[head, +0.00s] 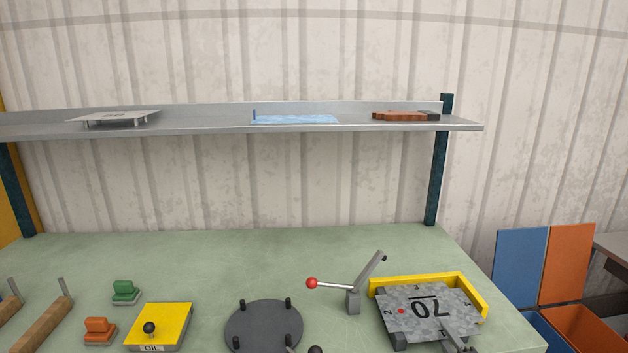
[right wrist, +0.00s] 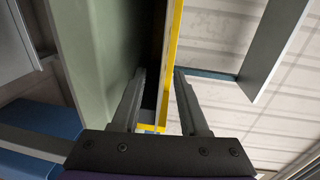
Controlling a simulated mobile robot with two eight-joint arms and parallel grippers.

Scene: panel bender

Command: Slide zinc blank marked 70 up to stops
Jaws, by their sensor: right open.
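The grey mottled zinc blank (head: 428,302) marked 70 lies at the lower right of the bench in the head view, with a red dot near its left edge. Yellow stops (head: 425,280) run along its far and right sides. I cannot tell whether the blank touches them. My right gripper (head: 457,334) is at the blank's near right edge. In the right wrist view its fingers (right wrist: 160,74) are apart, with a yellow strip showing beyond and between them. The blank is not clear in that view. My left gripper is not in view.
A lever with a red ball (head: 312,283) stands left of the blank. A dark round plate with pegs (head: 262,325), a yellow OIL block (head: 160,323) and green and orange blocks (head: 99,328) lie further left. A shelf (head: 210,125) spans the back. Blue and orange panels (head: 568,265) stand right.

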